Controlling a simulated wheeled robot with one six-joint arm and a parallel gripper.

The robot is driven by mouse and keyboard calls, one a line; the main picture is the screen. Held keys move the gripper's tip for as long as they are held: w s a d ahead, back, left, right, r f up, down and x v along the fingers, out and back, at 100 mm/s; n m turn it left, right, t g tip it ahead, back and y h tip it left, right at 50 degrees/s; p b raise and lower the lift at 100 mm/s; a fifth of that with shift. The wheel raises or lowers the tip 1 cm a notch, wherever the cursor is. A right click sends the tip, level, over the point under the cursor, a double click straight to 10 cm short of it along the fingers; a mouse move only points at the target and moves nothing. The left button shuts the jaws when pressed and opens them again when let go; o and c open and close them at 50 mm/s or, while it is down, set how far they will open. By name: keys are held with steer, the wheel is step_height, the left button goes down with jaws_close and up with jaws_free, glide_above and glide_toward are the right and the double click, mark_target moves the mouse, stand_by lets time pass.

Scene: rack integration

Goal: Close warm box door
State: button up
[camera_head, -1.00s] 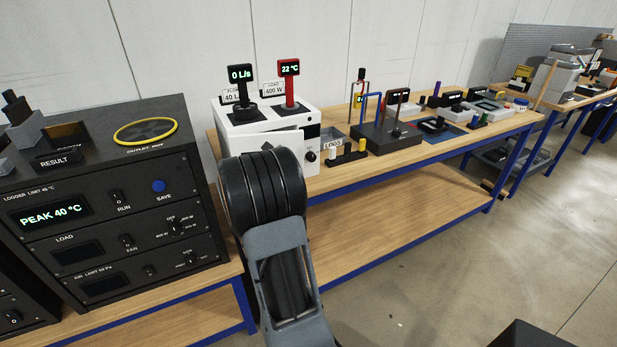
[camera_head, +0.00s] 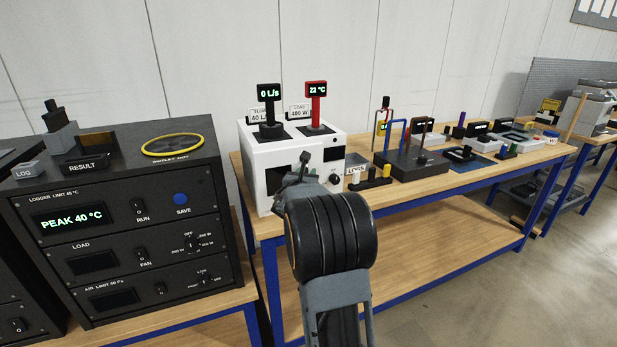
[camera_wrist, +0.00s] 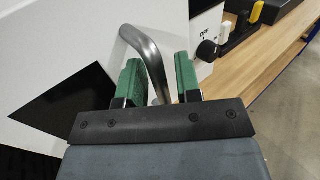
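The warm box (camera_head: 258,150) is a white box at the left end of the wooden bench in the head view, with dark rectangles on its front. My gripper (camera_head: 306,165) is in front of this face, and my arm hides part of it. In the wrist view a bent grey metal handle (camera_wrist: 146,48) stands out from a white panel with a dark diamond-shaped patch. My gripper (camera_wrist: 160,85) has its green fingers apart, one on each side of the handle, with a gap showing. How far the door stands open is hard to tell.
A black logger cabinet (camera_head: 125,215) stands left of the box. Two displays (camera_head: 316,92) stand on top of the box. A small holder with coloured pegs (camera_head: 371,180) and a black device (camera_head: 411,165) sit to its right.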

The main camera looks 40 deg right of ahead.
steer(key=shift+o, duration=0.5)
steer(key=b+v, duration=0.1)
steer(key=v, duration=1.3)
steer(key=shift+b, duration=0.3)
steer(key=shift+d, duration=0.1)
steer(key=s+a+f+m+g+y+p, duration=0.15)
steer(key=s+f+m+g+y, duration=0.3)
steer(key=m, duration=0.45)
steer(key=s+a+f+m+g+y, duration=0.1)
steer(key=s+a+f+m+g, duration=0.1)
steer(key=s+f+m+g, duration=0.45)
steer(key=s+a+r+m+t+y+p, duration=0.2)
steer(key=a+r+m+y, duration=0.1)
steer(key=a, duration=0.6)
steer(key=s+a+r+m+t+y+p, duration=0.1)
steer(key=s+a+r+m+y+p, duration=0.2)
steer(key=a+m+y, duration=0.3)
steer(key=a+m, duration=0.1)
steer(key=a, duration=0.2)
steer(key=shift+s+a+r+t, duration=0.15)
steer(key=shift+s+r+t, duration=0.15)
steer(key=shift+t, duration=0.1)
